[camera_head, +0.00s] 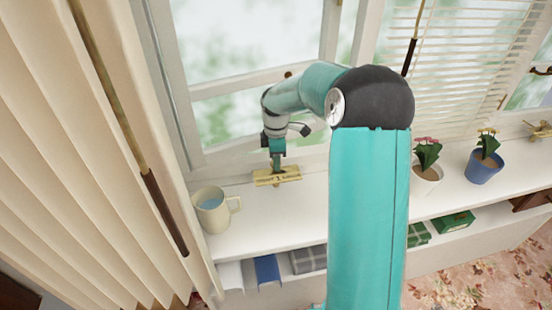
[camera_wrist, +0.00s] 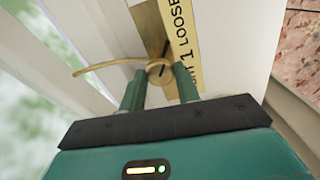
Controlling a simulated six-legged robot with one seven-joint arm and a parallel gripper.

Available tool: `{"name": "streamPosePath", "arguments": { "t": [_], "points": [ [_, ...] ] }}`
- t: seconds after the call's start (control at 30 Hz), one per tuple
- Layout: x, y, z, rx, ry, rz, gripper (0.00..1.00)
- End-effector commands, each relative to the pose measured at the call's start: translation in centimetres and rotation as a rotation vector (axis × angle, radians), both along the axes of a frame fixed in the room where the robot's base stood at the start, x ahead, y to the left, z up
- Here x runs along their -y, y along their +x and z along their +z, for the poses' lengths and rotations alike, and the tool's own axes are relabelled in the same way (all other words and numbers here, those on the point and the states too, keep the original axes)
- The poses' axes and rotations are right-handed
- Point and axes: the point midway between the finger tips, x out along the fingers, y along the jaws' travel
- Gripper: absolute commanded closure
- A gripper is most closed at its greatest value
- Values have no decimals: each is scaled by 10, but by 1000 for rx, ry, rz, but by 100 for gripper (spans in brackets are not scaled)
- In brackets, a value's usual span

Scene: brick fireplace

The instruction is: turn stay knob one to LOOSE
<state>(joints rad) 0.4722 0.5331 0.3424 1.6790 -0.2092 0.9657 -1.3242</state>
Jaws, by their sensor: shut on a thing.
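Stay knob one (camera_wrist: 158,68) is a small brass knob on a brass plate at the window sill, seen in the wrist view. A yellow label (camera_wrist: 181,30) beside it reads "1 LOOSE", with its other end partly hidden by a finger. The label also shows in the head view (camera_head: 264,181), under my gripper (camera_head: 277,165). In the wrist view my gripper (camera_wrist: 160,78) has its two green fingers on either side of the knob, shut on it. A thin curved brass bar (camera_wrist: 100,67) extends left from the knob. I cannot tell the knob's exact setting.
A cream mug (camera_head: 211,212) with blue liquid stands on the white sill (camera_head: 290,222), left of the label. A white pot (camera_head: 426,180) and a blue pot (camera_head: 483,167) with flowers stand to the right. A pleated curtain (camera_head: 90,170) hangs close on the left.

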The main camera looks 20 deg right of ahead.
Motion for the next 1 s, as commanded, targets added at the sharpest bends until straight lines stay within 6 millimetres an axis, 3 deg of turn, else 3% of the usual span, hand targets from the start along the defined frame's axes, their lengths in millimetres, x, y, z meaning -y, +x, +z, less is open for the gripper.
{"name": "streamPosePath", "arguments": {
  "t": [0.3,0.77,0.8,0.9,1.0],
  "points": [
    [-1,1,1,4,0,105,91],
    [-1,1,1,4,0,118,91],
    [-1,1,1,4,0,118,62],
    [-1,1,1,3,0,118,46],
    [-1,1,0,2,0,117,46]
  ]
}}
